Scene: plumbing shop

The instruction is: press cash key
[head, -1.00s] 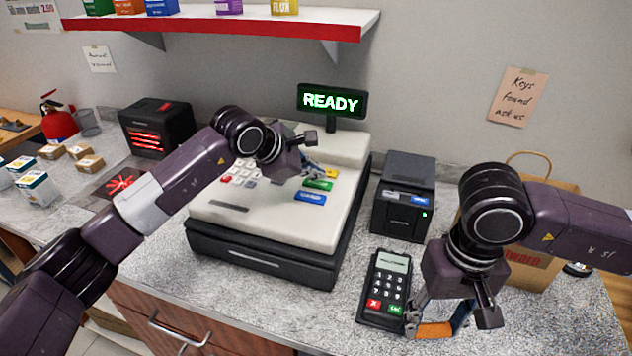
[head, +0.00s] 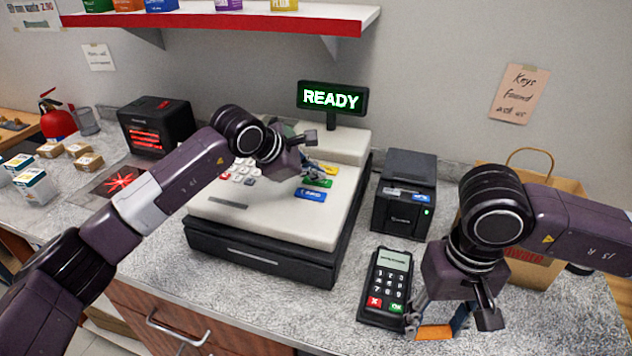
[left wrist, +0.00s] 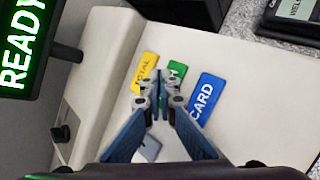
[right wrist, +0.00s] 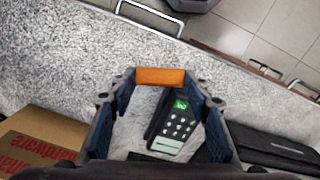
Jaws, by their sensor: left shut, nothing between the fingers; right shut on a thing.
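The cash register (head: 225,212) stands mid-counter, and its green display (head: 333,98) reads READY. My left gripper (head: 314,175) is shut and empty, its fingertips just above or on the green key (head: 319,184); I cannot tell whether they touch. In the left wrist view the fingertips (left wrist: 160,88) cover part of the green key (left wrist: 177,70), and only a last letter H shows. The yellow TOTAL key (left wrist: 143,70) and blue CARD key (left wrist: 203,98) lie on either side. My right gripper (head: 435,331) is shut on an orange block (right wrist: 160,76) above the counter.
A card terminal (head: 388,280) lies beside the right gripper. A black printer (head: 404,200) stands right of the register, with a paper bag (head: 535,265) behind my right arm. Small boxes (head: 85,161) sit at left. A red-edged shelf (head: 220,22) hangs above.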

